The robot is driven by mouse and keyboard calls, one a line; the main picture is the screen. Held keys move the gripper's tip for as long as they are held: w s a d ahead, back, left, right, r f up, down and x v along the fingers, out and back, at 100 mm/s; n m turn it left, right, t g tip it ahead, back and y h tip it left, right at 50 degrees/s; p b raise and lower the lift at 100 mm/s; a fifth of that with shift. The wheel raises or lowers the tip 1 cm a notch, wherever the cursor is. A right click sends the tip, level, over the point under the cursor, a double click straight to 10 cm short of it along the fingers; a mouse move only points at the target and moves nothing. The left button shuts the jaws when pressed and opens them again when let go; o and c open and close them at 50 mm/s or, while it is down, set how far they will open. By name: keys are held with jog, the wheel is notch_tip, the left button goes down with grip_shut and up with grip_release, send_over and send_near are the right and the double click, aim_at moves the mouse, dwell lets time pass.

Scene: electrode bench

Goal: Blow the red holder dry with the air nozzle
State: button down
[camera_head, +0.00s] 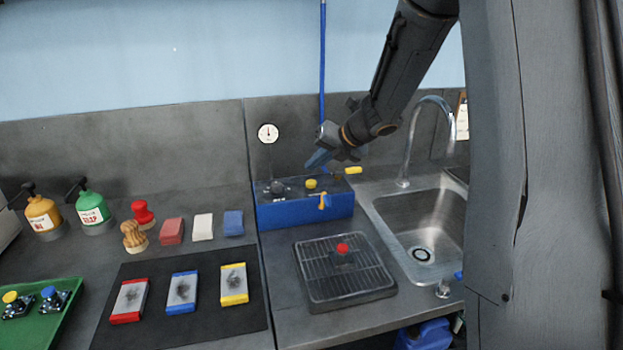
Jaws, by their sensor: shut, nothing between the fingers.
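A small dark holder with a red knob (342,254), seemingly the red holder, sits on the ribbed drain rack (308,282) left of the sink. My gripper (315,161) is shut and empty, in front of the back wall and above the blue box (287,212). It is well above and behind the holder. A blue hose (323,60) runs down the wall behind my gripper. On the box are a yellow knob (311,184), an orange part (324,201) and a yellow-tipped part (353,170). I cannot tell which part is the air nozzle. Whether the holder is wet is too small to tell.
The sink (423,225) and its tall tap (408,145) stand right of the rack. A gauge (268,132) is above the box. A black mat (206,310) with three colour-edged plates lies left.

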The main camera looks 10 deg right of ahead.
jog(key=shift+r+p, duration=1.35)
jog(key=shift+r, duration=0.3)
jog(key=m, duration=0.3)
jog(key=m+h, duration=0.6)
jog(key=m, duration=1.1)
send_near(315, 183)
jog(key=s+d+r, duration=0.1)
jog(key=s+d, duration=0.3)
jog(key=s+a+f+m+g+b, duration=0.1)
jog(key=s+f+m+g, duration=0.1)
jog(key=s, duration=0.5)
jog(key=s+a+f+m+g+b, duration=0.1)
jog(key=s+a+f+m+g, duration=0.1)
jog(key=s+f+m, duration=0.2)
jog(key=s+a+f+m+g+b, duration=0.1)
jog(key=s+f+m, duration=0.3)
jog(key=s+m, duration=0.4)
jog(key=shift+s+a+f+g+y+b, duration=0.15)
jog(key=shift+s+g+b, duration=0.15)
jog(key=shift+s, duration=0.25)
jog(key=shift+s+a+g+y+b, duration=0.15)
jog(key=shift+s+g+b, duration=0.1)
jog(key=shift+s, duration=0.3)
